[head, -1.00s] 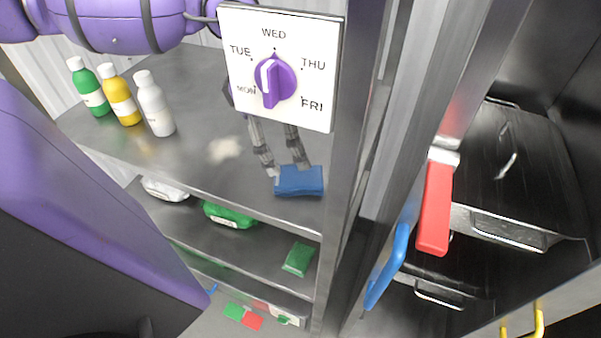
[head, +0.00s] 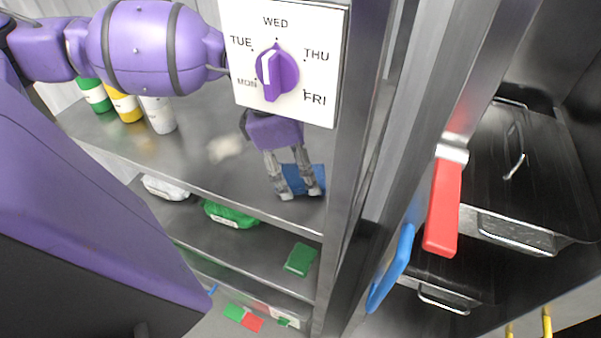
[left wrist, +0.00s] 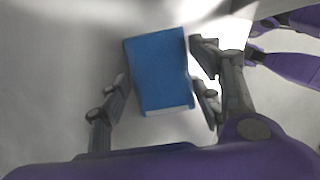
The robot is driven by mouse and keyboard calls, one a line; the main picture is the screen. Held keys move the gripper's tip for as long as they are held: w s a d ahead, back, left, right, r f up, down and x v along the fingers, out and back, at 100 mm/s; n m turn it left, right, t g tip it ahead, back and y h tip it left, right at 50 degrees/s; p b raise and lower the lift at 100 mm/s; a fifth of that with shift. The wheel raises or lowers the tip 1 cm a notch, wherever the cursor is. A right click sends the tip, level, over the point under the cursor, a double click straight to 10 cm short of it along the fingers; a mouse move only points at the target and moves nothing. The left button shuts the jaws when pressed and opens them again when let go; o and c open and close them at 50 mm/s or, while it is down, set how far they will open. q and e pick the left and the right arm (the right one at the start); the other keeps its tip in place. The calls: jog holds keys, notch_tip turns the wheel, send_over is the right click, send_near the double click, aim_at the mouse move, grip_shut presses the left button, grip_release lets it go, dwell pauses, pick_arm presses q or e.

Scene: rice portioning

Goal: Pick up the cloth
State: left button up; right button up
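A blue cloth (head: 304,179) lies on the steel top shelf near its right front corner, partly hidden behind my left gripper's fingers. My left gripper (head: 299,193) points down at it with its fingers apart. In the left wrist view the blue cloth (left wrist: 162,72) lies between the two spread fingers of my left gripper (left wrist: 166,98). The fingers reach along its sides, and I cannot tell whether they touch it. My right gripper is not in the head view.
Green, yellow and white bottles (head: 158,114) stand at the shelf's left. A pale spill (head: 225,148) lies mid-shelf. A day-dial sign (head: 282,66) and steel post stand close to my left arm. Wrapped packs (head: 230,215) lie on the shelf below. Red-handled and blue-handled doors (head: 442,207) are at right.

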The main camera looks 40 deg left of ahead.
pick_arm(q)
jog(key=c, duration=0.5)
jog(key=shift+r, duration=0.15)
